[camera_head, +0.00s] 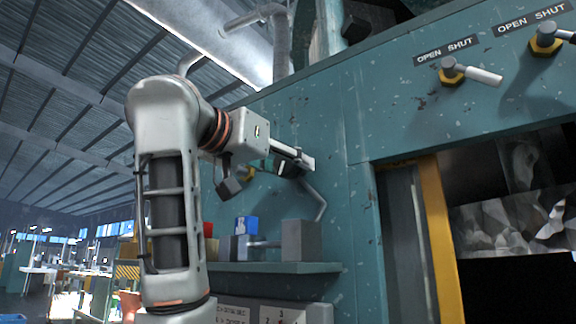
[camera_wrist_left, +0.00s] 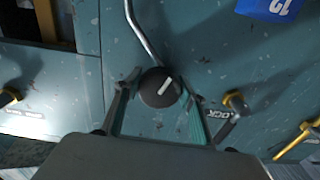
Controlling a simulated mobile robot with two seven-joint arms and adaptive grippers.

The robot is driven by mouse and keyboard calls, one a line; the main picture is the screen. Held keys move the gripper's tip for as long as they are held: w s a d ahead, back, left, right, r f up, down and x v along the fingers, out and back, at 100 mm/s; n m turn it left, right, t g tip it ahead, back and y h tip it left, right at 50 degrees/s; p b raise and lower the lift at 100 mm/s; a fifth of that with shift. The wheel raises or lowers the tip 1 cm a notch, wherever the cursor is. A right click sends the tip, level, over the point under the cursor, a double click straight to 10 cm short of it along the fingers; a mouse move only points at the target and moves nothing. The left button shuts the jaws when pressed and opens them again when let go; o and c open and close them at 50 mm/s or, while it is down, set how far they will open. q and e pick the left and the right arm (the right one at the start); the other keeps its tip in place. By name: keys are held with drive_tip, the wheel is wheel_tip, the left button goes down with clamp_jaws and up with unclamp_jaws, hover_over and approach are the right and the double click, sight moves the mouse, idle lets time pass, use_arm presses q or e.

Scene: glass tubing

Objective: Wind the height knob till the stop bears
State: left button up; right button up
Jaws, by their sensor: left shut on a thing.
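A round black knob (camera_wrist_left: 160,92) with a white pointer line sits on the teal panel in the left wrist view. The line slants up to the right. I take it for the height knob, though no label naming it is readable. My left gripper (camera_head: 300,163) reaches the panel and is shut on this knob, one finger on each side of it. In the head view the gripper hides the knob. A bent grey rod (camera_wrist_left: 141,35) runs from beside the knob; it also shows below the gripper in the head view (camera_head: 319,200). I cannot identify the stop. My right gripper is not in view.
A shelf (camera_head: 290,268) below the gripper holds grey blocks (camera_head: 301,240) and a blue box (camera_head: 246,225). A lever (camera_head: 483,75) marked OPEN SHUT is at upper right, above a yellow-edged opening (camera_head: 437,240). Another lever (camera_wrist_left: 232,110) is close to the right finger.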

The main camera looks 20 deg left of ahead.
use_arm(q)
drive_tip(key=m+b, duration=0.1)
drive_tip(key=m, duration=0.2)
drive_tip(key=shift+a, duration=0.1)
drive_tip(key=shift+m, duration=2.3)
drive_tip(key=o, duration=1.1)
